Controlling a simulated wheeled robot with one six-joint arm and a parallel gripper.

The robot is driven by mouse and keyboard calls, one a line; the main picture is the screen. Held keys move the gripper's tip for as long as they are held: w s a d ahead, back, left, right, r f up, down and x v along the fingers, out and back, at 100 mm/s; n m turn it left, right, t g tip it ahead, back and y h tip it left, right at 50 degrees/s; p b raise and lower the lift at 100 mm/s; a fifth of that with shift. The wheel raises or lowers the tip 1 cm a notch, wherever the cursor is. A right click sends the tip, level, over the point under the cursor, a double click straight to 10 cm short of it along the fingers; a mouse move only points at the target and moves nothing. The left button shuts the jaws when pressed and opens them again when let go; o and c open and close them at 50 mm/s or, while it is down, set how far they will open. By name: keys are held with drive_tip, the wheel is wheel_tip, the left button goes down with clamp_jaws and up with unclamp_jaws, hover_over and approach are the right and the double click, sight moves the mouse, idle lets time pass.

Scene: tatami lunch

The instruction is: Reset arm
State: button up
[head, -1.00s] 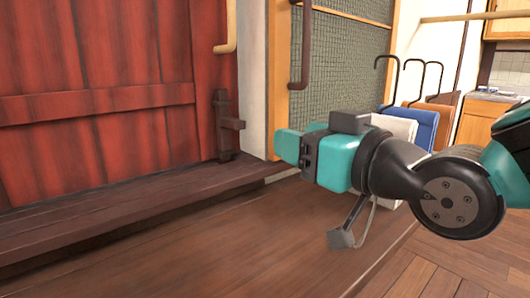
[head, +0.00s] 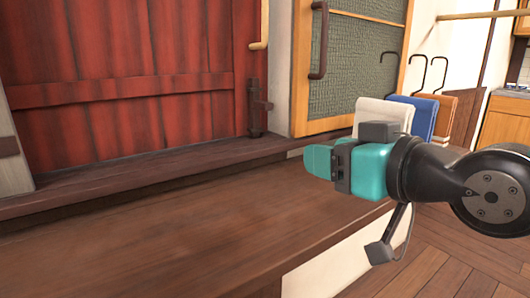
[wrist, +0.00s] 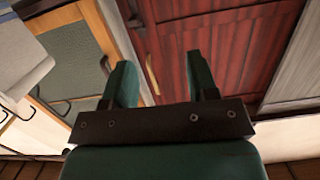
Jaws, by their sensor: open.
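My gripper (head: 318,160) is at the right of the head view, pointing left above the right end of a brown wooden ledge. In the wrist view its two green fingers (wrist: 162,75) stand apart with nothing between them. My arm is extended in from the right edge of the head view. The gripper touches nothing that I can see.
A red wooden door (head: 130,90) stands behind the ledge (head: 190,225). A green-panelled sliding door (head: 358,65) is to its right. Wooden floor (head: 440,265) is clear at lower right.

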drive_tip(key=s+d+f+g+h, duration=0.2)
drive_tip(key=s+d+f+g, duration=0.1)
drive_tip(key=s+f+g, duration=0.35)
drive_tip(key=s+d+f+g+h, duration=0.3)
drive_tip(key=s+f+g, duration=0.3)
drive_tip(key=s, duration=0.1)
wheel_tip(320, 180, up, 29)
drive_tip(key=p, duration=2.8)
drive_tip(key=shift+s+f+g+p, duration=0.15)
drive_tip(key=shift+s+g+p, duration=0.2)
drive_tip(key=shift+s+p, duration=0.1)
drive_tip(key=shift+a, duration=0.1)
drive_tip(key=shift+c, duration=1.1)
